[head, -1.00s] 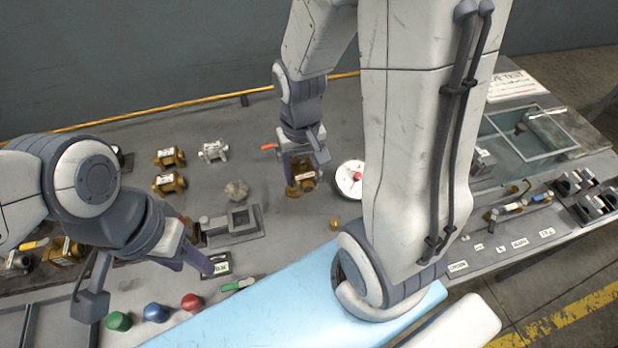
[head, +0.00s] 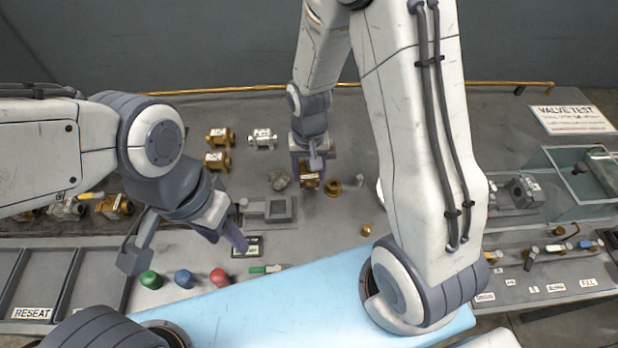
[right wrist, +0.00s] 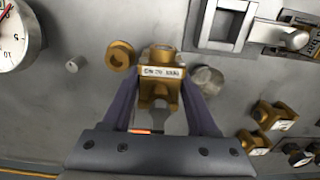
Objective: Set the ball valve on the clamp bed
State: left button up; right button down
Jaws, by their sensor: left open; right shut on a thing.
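A brass ball valve (head: 309,182) with a white label is held in my right gripper (head: 308,172) above the table. In the right wrist view, the fingers of my right gripper (right wrist: 163,108) are shut on both sides of the valve (right wrist: 160,88), label facing the camera, with an orange part showing below it. A grey fixture with a square recess, apparently the clamp bed (head: 281,221), stands left of the valve in the head view; it shows at the top in the right wrist view (right wrist: 203,25). My left gripper (head: 224,238) is open and empty, front-left of that fixture.
A brass ring (head: 333,187) and a grey lump (head: 279,179) sit close to the held valve. Other valves (head: 218,148) stand at the back left. Green, blue and red buttons (head: 185,279) line the front. A glass-sided tank (head: 580,180) is at the right.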

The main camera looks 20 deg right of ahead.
aim_at(308, 181)
jog(key=shift+w+f, duration=0.15)
jog(key=shift+f, duration=1.9)
jog(key=shift+f, duration=0.15)
jog(key=shift+c, duration=2.3)
grip_release()
